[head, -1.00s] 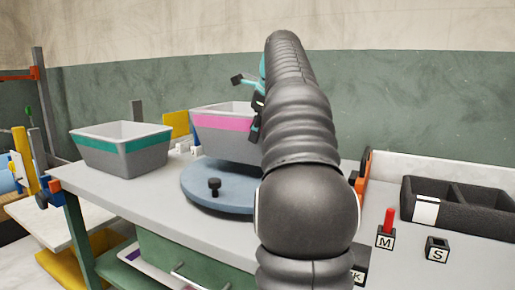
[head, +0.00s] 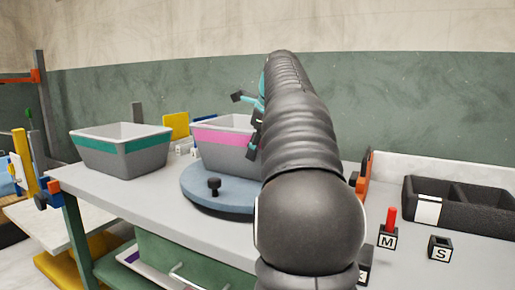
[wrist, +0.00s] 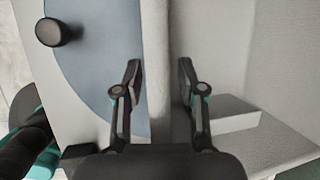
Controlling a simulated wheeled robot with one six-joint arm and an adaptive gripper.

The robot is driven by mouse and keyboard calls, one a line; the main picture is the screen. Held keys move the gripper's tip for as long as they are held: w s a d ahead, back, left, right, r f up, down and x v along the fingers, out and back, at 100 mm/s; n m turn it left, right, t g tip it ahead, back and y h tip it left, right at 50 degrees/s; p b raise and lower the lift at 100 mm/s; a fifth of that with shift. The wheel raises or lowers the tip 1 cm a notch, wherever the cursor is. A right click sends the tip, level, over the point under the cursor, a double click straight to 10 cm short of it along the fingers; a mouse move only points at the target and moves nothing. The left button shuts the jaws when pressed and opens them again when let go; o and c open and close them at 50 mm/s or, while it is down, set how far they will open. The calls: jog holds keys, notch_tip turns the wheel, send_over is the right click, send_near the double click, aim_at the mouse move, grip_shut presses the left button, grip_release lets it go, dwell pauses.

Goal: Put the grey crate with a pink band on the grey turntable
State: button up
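The grey crate with a pink band (head: 219,152) stands upright over the back part of the grey-blue turntable (head: 235,190) in the head view and appears to rest on it. My arm hides its right side. In the wrist view the crate's rim (wrist: 155,60) runs between the fingers of my gripper (wrist: 159,68), with gaps showing on both sides, so the gripper looks open around the wall. The turntable (wrist: 95,65) and its black knob (wrist: 55,32) lie left of the rim. In the head view my gripper (head: 254,120) is mostly hidden behind my arm.
A grey crate with a teal band (head: 122,158) stands on the left of the table (head: 110,190). A yellow panel (head: 176,125) is behind. At right are a black divided bin (head: 470,203) and blocks marked M (head: 388,240) and S (head: 440,248).

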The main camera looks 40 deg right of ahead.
jog(key=p+v, duration=0.1)
jog(key=v, duration=1.1)
jog(key=shift+p, duration=0.3)
jog(key=shift+w+r, duration=0.1)
jog(key=s+a+f+n, duration=0.1)
jog(key=a+f+n, duration=0.55)
jog(key=a, duration=0.35)
jog(key=s+a+f+n, duration=0.2)
jog(key=a+f+n, duration=0.3)
jog(key=a+n, duration=0.35)
jog(key=s+a+f+n, duration=0.6)
jog(key=f+n, duration=0.2)
jog(key=f, duration=0.3)
jog(key=s+a+f+n, duration=0.6)
jog(key=s+f+n, duration=0.1)
jog(key=f, duration=0.4)
jog(key=shift+s+f+n, duration=0.25)
jog(key=shift+f+n, duration=0.15)
jog(key=shift+n, duration=0.1)
jog(key=shift+a, duration=0.15)
